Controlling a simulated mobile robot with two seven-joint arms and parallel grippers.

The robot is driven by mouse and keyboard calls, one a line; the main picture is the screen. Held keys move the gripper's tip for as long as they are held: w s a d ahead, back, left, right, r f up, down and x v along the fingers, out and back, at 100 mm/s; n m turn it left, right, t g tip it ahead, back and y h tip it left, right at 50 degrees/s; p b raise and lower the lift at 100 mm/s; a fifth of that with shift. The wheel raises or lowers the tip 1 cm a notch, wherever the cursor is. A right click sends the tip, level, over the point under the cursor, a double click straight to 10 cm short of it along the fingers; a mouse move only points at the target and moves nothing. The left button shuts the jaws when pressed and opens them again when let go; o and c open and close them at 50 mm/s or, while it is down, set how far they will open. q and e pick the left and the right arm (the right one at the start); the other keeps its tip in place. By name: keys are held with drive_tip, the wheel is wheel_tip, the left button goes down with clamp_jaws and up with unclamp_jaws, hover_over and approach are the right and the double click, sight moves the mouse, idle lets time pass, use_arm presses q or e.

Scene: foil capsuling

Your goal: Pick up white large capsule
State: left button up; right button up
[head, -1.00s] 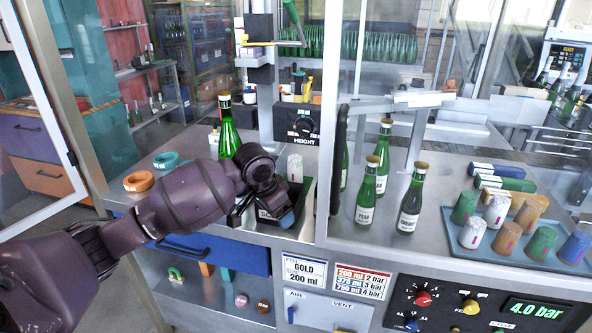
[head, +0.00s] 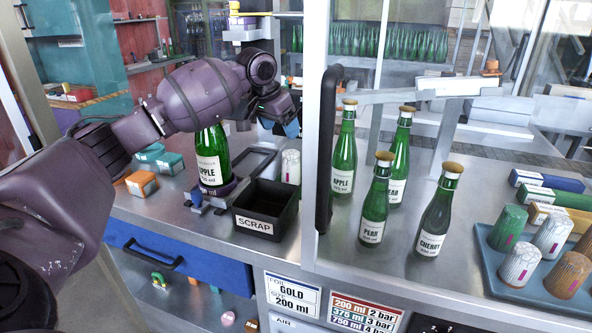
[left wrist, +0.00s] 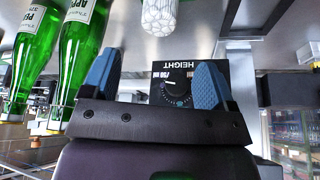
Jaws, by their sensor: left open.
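A white textured capsule (head: 291,166) stands upright on the steel counter, just left of the glass panel and behind the scrap bin. It also shows at the top of the left wrist view (left wrist: 159,15), cut by the frame edge, beyond my fingers. My left gripper (head: 282,118) is above the capsule in the head view, with blue fingertips apart and nothing between them; they also show in the left wrist view (left wrist: 157,80). Two more white capsules stand on the blue tray (head: 490,262) at right: one behind (head: 552,235) and one in front (head: 520,264). My right gripper is out of view.
A black SCRAP bin (head: 262,222) stands before the capsule. An APPLE bottle (head: 212,165) stands on a fixture left of it, partly hidden by my arm. The glass panel's dark handle (head: 326,150) rises close on the right. Several bottles, including CHERRY (head: 436,220), stand beyond it.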

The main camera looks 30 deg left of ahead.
use_arm(q)
drive_tip(key=b+x, duration=0.2)
drive_tip(key=x, duration=0.8)
drive_tip(key=shift+d, duration=0.15)
drive_tip(key=shift+c, duration=0.3)
drive_tip(key=c, duration=0.7)
